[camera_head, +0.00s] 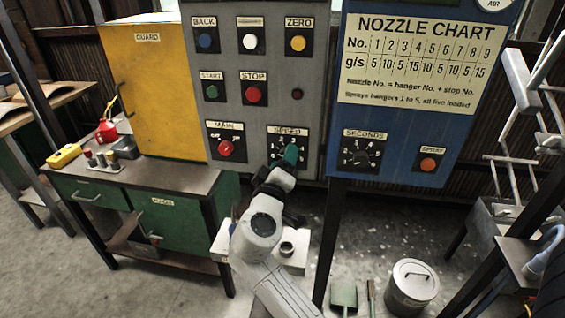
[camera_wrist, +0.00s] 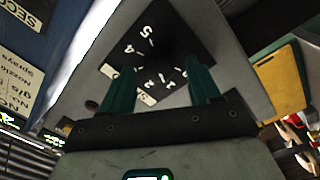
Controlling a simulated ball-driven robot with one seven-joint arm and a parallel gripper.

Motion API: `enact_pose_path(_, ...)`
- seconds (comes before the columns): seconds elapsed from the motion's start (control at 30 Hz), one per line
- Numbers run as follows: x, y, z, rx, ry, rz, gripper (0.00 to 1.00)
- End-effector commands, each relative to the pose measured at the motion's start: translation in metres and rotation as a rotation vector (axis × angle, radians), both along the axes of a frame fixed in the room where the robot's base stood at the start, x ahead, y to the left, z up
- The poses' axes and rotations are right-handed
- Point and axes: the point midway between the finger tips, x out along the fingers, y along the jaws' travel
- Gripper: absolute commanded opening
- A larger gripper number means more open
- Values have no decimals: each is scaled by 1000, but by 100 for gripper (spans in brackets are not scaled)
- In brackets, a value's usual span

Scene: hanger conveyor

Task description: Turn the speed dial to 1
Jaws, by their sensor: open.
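The speed dial's black plate (camera_head: 275,143) is on the grey control panel, under its "SPEED" label. My gripper (camera_head: 290,154) is in front of it and hides part of the plate and the knob. In the wrist view the plate (camera_wrist: 178,28) appears turned over, with the numbers 5, 4, 2 and 1 readable. My gripper (camera_wrist: 160,72) is open there, its two green fingers apart in front of the plate. The knob is a dark shape (camera_wrist: 172,46) beyond the fingertips. Its pointer and setting are too dark to tell, and contact is not clear.
The red main knob (camera_head: 225,148) is left of the speed dial. The red stop button (camera_head: 253,95) is above. The blue panel (camera_head: 390,178) with a seconds dial (camera_head: 360,155) stands to the right. A green workbench (camera_head: 185,235) is at lower left.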

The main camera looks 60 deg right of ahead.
Motion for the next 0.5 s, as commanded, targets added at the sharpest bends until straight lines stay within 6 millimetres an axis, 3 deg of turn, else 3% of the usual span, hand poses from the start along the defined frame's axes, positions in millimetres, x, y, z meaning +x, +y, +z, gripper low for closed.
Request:
enact_pose_path(0.17,-3,13,-2,0,0,2,62)
enact_pose_path(0.5,-22,73,-5,0,0,5,62)
